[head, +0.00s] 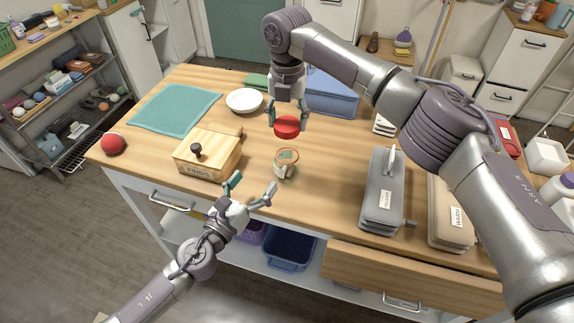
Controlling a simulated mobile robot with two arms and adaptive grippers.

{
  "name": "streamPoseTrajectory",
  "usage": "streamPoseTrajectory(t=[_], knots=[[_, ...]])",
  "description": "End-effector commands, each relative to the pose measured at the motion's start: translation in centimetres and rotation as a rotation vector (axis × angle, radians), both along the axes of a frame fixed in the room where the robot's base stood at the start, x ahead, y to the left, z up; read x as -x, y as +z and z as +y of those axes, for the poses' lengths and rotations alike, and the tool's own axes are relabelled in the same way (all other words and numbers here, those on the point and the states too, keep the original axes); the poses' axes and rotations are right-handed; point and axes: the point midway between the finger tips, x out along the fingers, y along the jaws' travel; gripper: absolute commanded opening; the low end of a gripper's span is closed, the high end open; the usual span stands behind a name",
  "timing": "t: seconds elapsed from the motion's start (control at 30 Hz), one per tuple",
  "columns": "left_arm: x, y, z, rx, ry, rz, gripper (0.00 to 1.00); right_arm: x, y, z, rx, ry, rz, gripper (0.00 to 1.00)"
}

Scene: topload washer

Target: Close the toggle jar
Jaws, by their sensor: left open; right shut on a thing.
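The toggle jar (286,166) stands upright on the wooden worktop, a small clear jar with a red-orange rim and a label. Its top looks open. My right gripper (287,122) points down just above and behind the jar and is shut on a red lid (287,128), held apart from the jar's rim. My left gripper (250,187) is open and empty at the front edge of the worktop, a little to the left of and nearer than the jar. Its fingers point up toward the jar without clearly touching it.
A wooden box (207,152) sits left of the jar, with a red ball (113,143) and teal cloth (174,109) beyond. A white bowl (244,100) and blue case (331,92) are behind. A grey case (382,193) stands right. An open drawer (410,277) juts out at front right.

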Motion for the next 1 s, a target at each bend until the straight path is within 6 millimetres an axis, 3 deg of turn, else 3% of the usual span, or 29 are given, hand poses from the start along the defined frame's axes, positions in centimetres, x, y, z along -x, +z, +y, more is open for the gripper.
streamPoseTrajectory(t=[0.17,0.57,1.0], knots=[[0.2,-0.9,-1.3,-0.177,-0.091,-0.079,0.93,0.0,0.1,0.0,0.000,0.008,0.000,0.51],[-0.2,-0.9,-1.5,-0.177,-0.091,-0.079,0.93,0.0,0.0,0.0,0.000,0.008,0.000,0.51],[-6.4,-0.9,-5.6,-0.173,-0.089,-0.079,0.93,0.0,0.0,0.0,0.000,0.007,0.000,0.51]])
